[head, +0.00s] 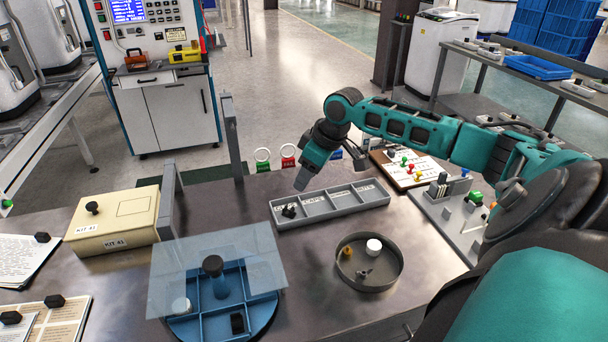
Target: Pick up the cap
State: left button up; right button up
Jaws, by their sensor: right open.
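A white, round, cap-like piece (374,246) sits in a round grey dish (397,275) on the table, beside a brass piece (347,252) and a small grey metal piece (364,274). Another white round piece (181,306) lies in a blue divided round tray (205,325), under a clear sheet (165,275). Which one is the cap I cannot tell for sure. My right gripper (302,180) is open and points down above the back of the table, behind the dish and apart from both white pieces. My left gripper is not in view.
A grey compartment tray (330,212) with dark pieces in its left section lies between gripper and dish. A yellow kit box (115,222) stands at left. A dark post (232,140) rises at the table's back edge. A board with colored pegs (408,172) lies back right.

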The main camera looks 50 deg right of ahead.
aim_at(374, 248)
jog(key=k, duration=1)
